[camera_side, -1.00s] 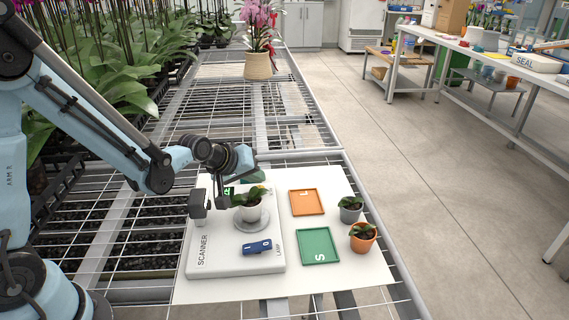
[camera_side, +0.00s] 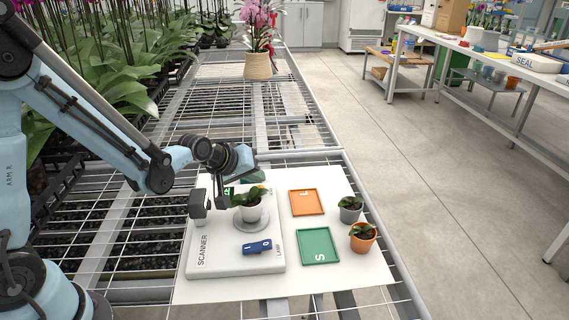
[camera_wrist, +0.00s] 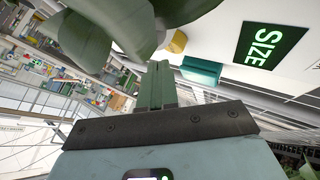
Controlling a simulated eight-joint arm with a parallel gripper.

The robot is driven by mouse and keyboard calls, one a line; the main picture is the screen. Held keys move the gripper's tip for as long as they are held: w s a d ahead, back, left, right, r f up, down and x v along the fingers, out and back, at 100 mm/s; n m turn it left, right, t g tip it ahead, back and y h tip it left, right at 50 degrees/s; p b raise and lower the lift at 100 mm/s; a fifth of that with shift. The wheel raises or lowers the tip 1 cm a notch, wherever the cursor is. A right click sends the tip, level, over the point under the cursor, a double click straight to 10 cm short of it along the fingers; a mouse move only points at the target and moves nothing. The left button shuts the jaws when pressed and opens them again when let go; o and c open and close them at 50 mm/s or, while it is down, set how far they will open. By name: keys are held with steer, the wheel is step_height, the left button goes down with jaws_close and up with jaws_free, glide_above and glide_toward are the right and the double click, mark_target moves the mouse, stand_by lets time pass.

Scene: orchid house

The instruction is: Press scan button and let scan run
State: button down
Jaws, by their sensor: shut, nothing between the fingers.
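The white scanner (camera_side: 218,262) lies on a white board in the side view. On its round grey plate (camera_side: 252,224) stands a white pot (camera_side: 252,212) with a green-leaved plant. A dark display (camera_wrist: 268,45) reads SIZE in green in the wrist view. A small yellow thing (camera_wrist: 177,42) shows there, partly behind a large leaf; I cannot tell whether it is the scan button. My gripper (camera_wrist: 160,65) is shut and empty, close to the plant's leaves and behind the pot in the side view. Whether its tips touch anything is not visible.
A blue lamp switch (camera_side: 257,247) sits at the scanner's front. An orange tray (camera_side: 322,208) and a green tray (camera_side: 334,257) lie to the right, with a grey pot (camera_side: 350,215) and an orange pot (camera_side: 362,245) beside them. A teal block (camera_wrist: 201,70) shows near the fingers.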

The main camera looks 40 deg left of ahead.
steer(key=shift+f, duration=0.1)
stand_by(0.5)
steer(key=shift+f, duration=0.35)
